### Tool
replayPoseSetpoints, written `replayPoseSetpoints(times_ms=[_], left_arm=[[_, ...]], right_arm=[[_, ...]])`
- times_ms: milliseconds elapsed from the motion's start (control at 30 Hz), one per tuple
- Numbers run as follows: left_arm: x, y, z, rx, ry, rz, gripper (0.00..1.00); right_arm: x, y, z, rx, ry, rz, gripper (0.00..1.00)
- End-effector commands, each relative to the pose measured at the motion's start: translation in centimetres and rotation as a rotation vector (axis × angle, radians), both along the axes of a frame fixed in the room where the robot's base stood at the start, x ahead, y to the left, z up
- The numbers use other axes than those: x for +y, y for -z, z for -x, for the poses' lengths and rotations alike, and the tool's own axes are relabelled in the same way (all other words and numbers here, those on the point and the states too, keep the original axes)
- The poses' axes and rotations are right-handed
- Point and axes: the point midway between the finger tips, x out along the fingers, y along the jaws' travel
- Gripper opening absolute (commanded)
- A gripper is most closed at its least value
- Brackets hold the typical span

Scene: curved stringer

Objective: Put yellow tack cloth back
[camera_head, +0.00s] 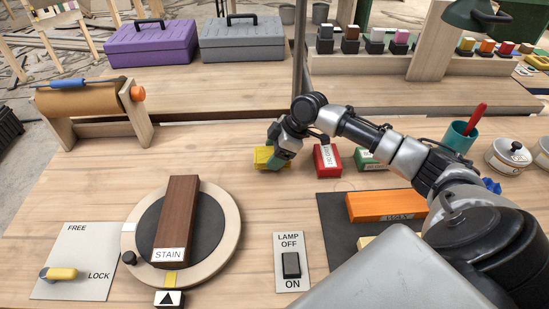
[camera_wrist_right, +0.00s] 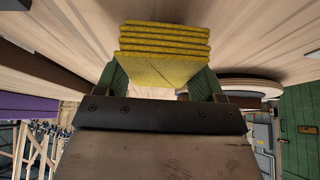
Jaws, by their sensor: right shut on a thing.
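The yellow tack cloth (camera_wrist_right: 162,70) is a folded stack of several layers, seen between the two green fingers in the right wrist view. In the head view the yellow cloth (camera_head: 262,157) shows at the back middle of the workbench, partly hidden by the gripper. My right gripper (camera_head: 277,158) is shut on it, low at the bench top. Whether the cloth touches the wood cannot be told. My left gripper is not in view.
A red box (camera_head: 327,160) and a green box (camera_head: 366,159) stand just right of the gripper. A turntable (camera_head: 230,237) with a brown stain board (camera_head: 177,215) lies in front. A lamp switch plate (camera_head: 288,261) is nearby. The bench left of the cloth is clear.

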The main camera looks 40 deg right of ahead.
Motion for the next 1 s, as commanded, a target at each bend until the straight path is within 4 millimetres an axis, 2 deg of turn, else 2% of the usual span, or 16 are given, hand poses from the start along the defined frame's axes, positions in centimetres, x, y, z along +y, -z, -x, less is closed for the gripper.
replayPoseSetpoints(times_ms=[33,133,400,433,567,867,1000], left_arm=[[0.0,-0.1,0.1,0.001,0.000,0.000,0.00],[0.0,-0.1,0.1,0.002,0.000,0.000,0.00],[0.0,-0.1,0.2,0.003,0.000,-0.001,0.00],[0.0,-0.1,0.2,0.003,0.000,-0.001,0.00],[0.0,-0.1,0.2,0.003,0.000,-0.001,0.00],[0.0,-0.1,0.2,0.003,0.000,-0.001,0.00],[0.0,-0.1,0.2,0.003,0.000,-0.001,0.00]], right_arm=[[0.1,1.0,0.1,0.006,-0.001,-0.001,0.50],[0.0,2.2,0.1,0.002,0.000,0.000,0.50],[0.0,2.5,0.1,0.000,-0.001,0.001,0.50],[0.0,2.5,0.1,0.000,-0.001,0.001,0.73],[0.0,2.5,0.1,0.000,-0.001,0.001,0.93],[-0.1,2.4,0.1,0.001,0.000,0.001,0.94],[-0.8,1.2,0.4,-0.001,0.001,0.002,0.94]])
